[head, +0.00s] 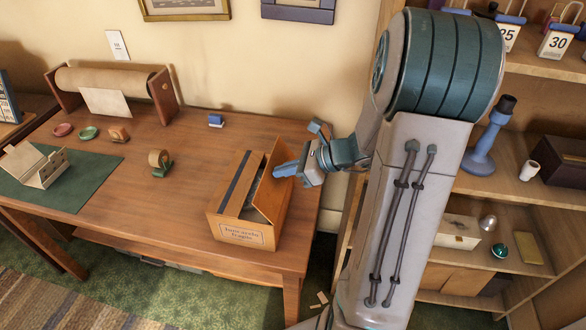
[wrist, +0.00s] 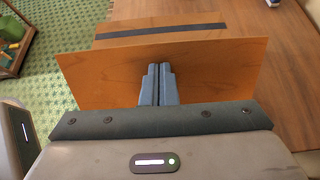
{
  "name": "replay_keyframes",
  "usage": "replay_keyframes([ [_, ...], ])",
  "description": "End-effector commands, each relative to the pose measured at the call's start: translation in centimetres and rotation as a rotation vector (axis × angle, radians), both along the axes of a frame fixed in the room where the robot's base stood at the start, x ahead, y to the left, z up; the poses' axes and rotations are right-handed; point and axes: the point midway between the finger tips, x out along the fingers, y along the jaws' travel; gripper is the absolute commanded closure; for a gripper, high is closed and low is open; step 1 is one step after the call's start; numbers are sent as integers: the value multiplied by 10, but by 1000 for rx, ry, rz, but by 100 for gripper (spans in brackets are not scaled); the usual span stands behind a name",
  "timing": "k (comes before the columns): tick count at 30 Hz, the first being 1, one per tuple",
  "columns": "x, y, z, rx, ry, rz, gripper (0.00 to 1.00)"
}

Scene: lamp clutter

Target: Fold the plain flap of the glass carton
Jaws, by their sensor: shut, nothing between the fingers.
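The glass carton (head: 240,233) stands on the wooden table near its right end, with a printed label on its front. Its plain flap (head: 270,180) stands up steeply on the right side, with a narrow dark opening beside it. The other flap, with a dark stripe (head: 236,180), lies over the left of the top. My gripper (head: 279,172) is shut and empty at the right, outer side of the plain flap. In the wrist view the gripper (wrist: 158,70) points at the broad face of the plain flap (wrist: 215,75); its tips look at or very near it. Exact contact is unclear.
A tape dispenser (head: 160,163), a small blue object (head: 216,120) and a paper roll holder (head: 105,82) stand left and behind on the table. A green mat (head: 85,190) lies far left. A loaded shelf (head: 510,180) stands at right.

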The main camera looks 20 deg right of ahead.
Motion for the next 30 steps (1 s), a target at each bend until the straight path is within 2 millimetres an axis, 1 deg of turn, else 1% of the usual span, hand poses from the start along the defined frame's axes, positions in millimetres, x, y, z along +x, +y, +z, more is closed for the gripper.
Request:
replay_keyframes([
  [5,0,0,-1,0,0,0,100],
  [12,5,7,-7,-1,1,2,100],
  [21,5,8,-6,0,0,0,100],
  [30,9,14,-15,0,0,0,100],
])
